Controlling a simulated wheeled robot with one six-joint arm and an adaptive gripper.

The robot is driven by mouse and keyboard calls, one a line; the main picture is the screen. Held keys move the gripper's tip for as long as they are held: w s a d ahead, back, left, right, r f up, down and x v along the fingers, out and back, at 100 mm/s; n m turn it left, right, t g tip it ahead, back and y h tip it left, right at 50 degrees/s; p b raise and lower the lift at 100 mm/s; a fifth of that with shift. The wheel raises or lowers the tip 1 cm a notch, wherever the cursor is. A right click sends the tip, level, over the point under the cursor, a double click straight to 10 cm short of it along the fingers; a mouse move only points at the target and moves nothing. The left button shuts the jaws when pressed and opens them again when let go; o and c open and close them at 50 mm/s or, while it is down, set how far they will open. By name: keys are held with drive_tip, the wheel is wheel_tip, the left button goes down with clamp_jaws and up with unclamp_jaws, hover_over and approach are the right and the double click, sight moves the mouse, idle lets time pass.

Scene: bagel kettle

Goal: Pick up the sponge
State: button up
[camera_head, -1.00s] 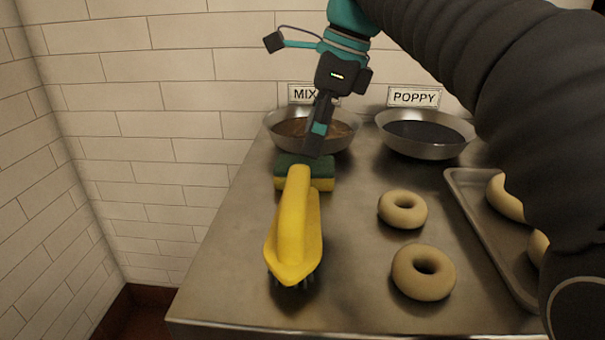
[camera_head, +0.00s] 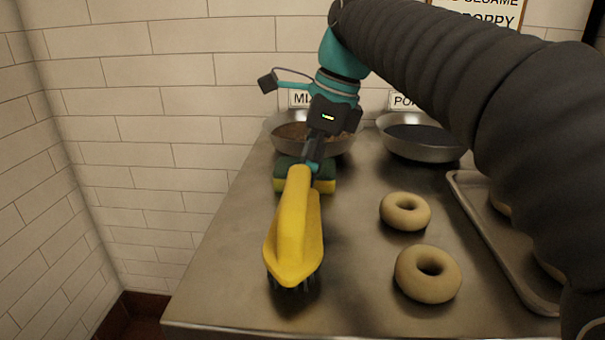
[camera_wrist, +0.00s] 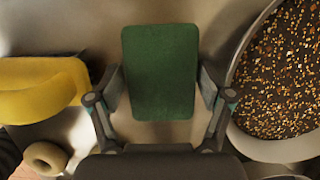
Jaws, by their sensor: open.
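The sponge is yellow with a green top. In the head view the sponge (camera_head: 325,185) lies on the metal table, partly hidden behind the yellow brush and my gripper. In the wrist view the green face of the sponge (camera_wrist: 160,72) lies between my open fingers, with a small gap visible on each side. My gripper (camera_wrist: 160,88) points down over it and is empty; in the head view my gripper (camera_head: 313,164) is right at the sponge. I cannot tell how far the fingertips reach down beside it.
A yellow brush (camera_head: 292,235) lies close in front of the sponge. The mix bowl (camera_head: 341,145) is just behind it, the poppy bowl (camera_head: 425,155) to its right. Two bagels (camera_head: 427,273) and a tray (camera_head: 487,228) are on the right. The table's left edge is near.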

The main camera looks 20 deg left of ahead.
drive_tip(key=shift+f, duration=0.1)
drive_tip(key=c, duration=0.5)
drive_tip(key=v, duration=0.2)
drive_tip(key=a+p+v, duration=0.1)
drive_tip(key=v, duration=0.2)
drive_tip(key=w+d+r, duration=0.2)
drive_tip(key=d, duration=0.1)
drive_tip(key=w+d+r, duration=0.2)
drive_tip(key=d, duration=0.1)
drive_tip(key=w+d+r+p, duration=0.1)
drive_tip(key=w+d+r, duration=0.1)
drive_tip(key=d, duration=0.1)
drive_tip(key=shift+w+r, duration=0.2)
drive_tip(key=shift+r, duration=0.05)
drive_tip(key=shift+c, duration=0.3)
drive_tip(key=shift+c, duration=1.3)
